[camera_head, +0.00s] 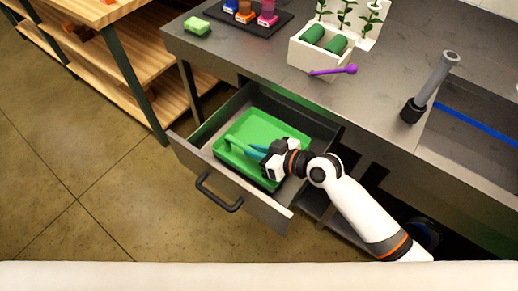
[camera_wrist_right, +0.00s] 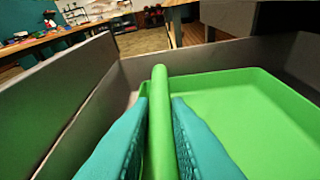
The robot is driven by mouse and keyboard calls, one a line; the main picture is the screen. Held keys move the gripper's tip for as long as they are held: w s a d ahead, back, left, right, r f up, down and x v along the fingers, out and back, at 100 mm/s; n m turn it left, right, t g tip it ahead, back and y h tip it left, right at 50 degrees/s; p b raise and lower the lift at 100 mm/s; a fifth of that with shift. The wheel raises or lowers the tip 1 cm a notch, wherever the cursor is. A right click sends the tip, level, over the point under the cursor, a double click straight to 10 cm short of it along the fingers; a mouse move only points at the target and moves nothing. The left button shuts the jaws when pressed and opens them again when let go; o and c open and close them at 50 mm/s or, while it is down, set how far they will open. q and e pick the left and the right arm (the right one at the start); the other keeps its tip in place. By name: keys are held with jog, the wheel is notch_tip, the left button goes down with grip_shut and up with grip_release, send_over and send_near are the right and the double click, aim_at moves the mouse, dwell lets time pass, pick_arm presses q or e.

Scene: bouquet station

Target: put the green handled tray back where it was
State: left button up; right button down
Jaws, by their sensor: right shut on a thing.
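The green handled tray (camera_head: 284,127) lies inside the open drawer (camera_head: 186,154) under the metal counter. Its raised green handle runs along the tray's left side. My right gripper (camera_head: 256,152) reaches down into the drawer with its teal fingers at the handle. In the right wrist view, the fingers (camera_wrist_right: 158,135) stand on both sides of the green handle (camera_wrist_right: 160,100) and are shut on it. The green tray floor (camera_wrist_right: 240,110) is to the right of the handle and looks empty. My left gripper is in neither view.
The drawer's dark pull (camera_head: 218,196) faces the floor. On the counter (camera_head: 400,60) are a green sponge (camera_head: 197,26), a dark mat with small coloured containers, a white box (camera_head: 316,57) with green rolls, a purple spoon (camera_head: 333,70) and a grey upright tool. Wooden shelves (camera_head: 140,60) stand left.

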jog(key=shift+w+d, duration=0.5)
jog(key=shift+w, duration=0.25)
jog(key=shift+s+f, duration=0.15)
jog(key=shift+f, duration=0.45)
jog(key=shift+a, duration=0.1)
jog(key=c, duration=1.4)
grip_release()
jog(key=b+v, duration=0.1)
jog(key=v, duration=1.1)
jog(key=shift+r, duration=0.1)
